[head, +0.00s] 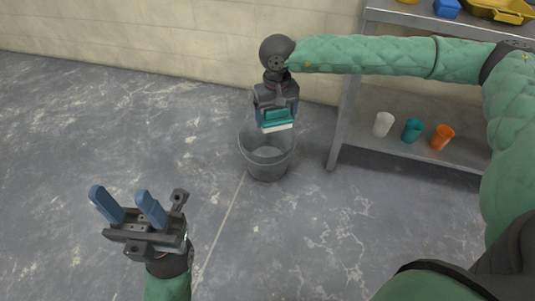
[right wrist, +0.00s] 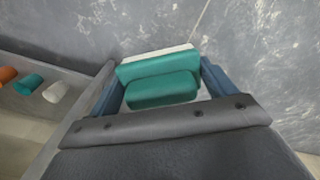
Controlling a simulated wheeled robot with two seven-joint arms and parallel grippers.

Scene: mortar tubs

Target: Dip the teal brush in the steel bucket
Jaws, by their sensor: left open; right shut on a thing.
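The teal brush (head: 276,116) has a teal body and a pale bristle edge facing down. My right gripper (head: 276,118) is shut on it; the brush also shows between the blue fingers in the right wrist view (right wrist: 160,90). The steel bucket (head: 267,172) stands upright on the floor, grey and open-topped. In the head view the brush overlaps the bucket's far rim and appears above its opening; I cannot tell its exact height. The brush and gripper hide part of that rim. My left gripper (head: 130,207) is open and empty, in front and left of the bucket.
A grey metal shelf unit (head: 345,125) stands right of the bucket. Its lower shelf holds a white cup (head: 383,124), a teal cup (head: 412,131) and an orange cup (head: 442,137). A yellow tray (head: 500,10) is on top. A wall runs behind; the floor to the left is clear.

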